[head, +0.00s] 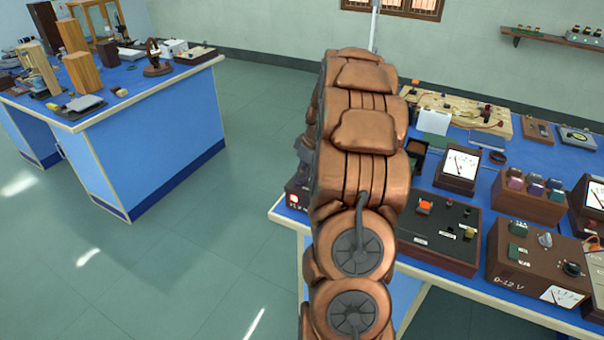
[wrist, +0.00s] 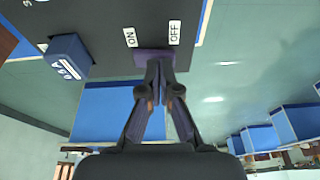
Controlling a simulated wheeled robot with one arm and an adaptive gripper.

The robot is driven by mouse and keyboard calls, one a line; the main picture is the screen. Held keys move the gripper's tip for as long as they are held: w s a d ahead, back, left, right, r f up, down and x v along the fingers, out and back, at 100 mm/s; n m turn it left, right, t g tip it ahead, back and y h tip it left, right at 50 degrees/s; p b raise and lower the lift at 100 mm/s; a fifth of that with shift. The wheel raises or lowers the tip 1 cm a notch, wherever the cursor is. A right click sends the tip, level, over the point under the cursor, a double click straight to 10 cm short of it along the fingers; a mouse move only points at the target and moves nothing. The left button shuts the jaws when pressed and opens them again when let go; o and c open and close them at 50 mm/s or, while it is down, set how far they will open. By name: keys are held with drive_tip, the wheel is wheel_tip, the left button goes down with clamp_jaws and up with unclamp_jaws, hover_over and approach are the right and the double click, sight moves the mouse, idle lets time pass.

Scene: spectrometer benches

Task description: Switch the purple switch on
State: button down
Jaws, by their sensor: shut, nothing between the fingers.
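The purple switch (wrist: 150,57) sits on a dark panel (wrist: 100,15) at the top of the wrist view. A white ON label (wrist: 131,37) is on its left and a white OFF label (wrist: 174,32) on its right. My gripper (wrist: 155,72) is shut and empty. Its fingertips are right at the switch and overlap its lower part; I cannot tell if they touch it. They hide some of the switch, so which way it is set is unclear. In the head view my copper-coloured arm hides the gripper and the switch.
A blue block (wrist: 68,57) with white markings juts from the panel, left of the switch. In the head view, a dark box (head: 448,235) with an orange part, a meter (head: 458,168) and a brown box (head: 530,262) crowd the right bench. Open floor (head: 190,250) lies left.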

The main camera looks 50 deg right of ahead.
drive_tip(key=w+d+b+v, duration=0.1)
drive_tip(key=d+b+v, duration=0.1)
drive_tip(key=v, duration=1.1)
drive_tip(key=shift+w+r+b, duration=0.3)
drive_tip(key=shift+r+b, duration=0.1)
drive_tip(key=shift+b, duration=0.2)
drive_tip(key=s+a+g, duration=0.1)
drive_tip(key=s+a, duration=0.1)
drive_tip(key=a, duration=1.1)
drive_tip(key=s+a+g, duration=0.1)
drive_tip(key=s+a, duration=0.2)
drive_tip(key=a, duration=1)
drive_tip(key=s+a+f+m+g, duration=0.1)
drive_tip(key=s+a+f, duration=0.1)
drive_tip(key=s+a, duration=0.2)
drive_tip(key=s+a+f+m+g, duration=0.1)
drive_tip(key=s+a, duration=0.4)
drive_tip(key=s, duration=0.5)
drive_tip(key=s+a+f+m+g+h, duration=0.1)
drive_tip(key=s+a+f, duration=0.3)
drive_tip(key=s, duration=0.4)
drive_tip(key=shift+a+p, duration=0.35)
drive_tip(key=shift+p, duration=0.1)
